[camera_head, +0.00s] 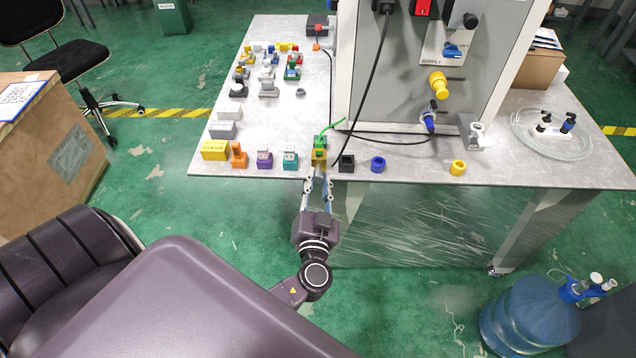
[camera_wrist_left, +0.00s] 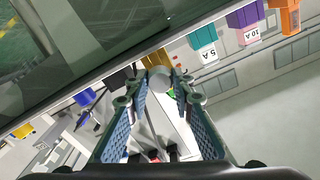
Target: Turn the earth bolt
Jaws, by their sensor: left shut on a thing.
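The earth terminal (camera_head: 319,146), a small green and yellow block with a green wire, stands at the table's front edge. In the left wrist view a round grey bolt head (camera_wrist_left: 160,77), which I take as the earth bolt, lies between the fingertips, with a yellow part (camera_wrist_left: 155,59) behind it. My left gripper (camera_head: 319,180) reaches the terminal from the front and is shut on the bolt; its fingertips (camera_wrist_left: 162,82) touch the sides of the head. In the head view the fingers mostly hide the bolt. My right gripper is not in view.
A black block (camera_head: 346,163) and a blue ring (camera_head: 378,164) stand right of the terminal. Teal (camera_head: 290,160), purple (camera_head: 264,160) and orange (camera_head: 239,156) blocks stand left. The grey machine panel (camera_head: 428,80) rises behind, with a black cable hanging down it.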

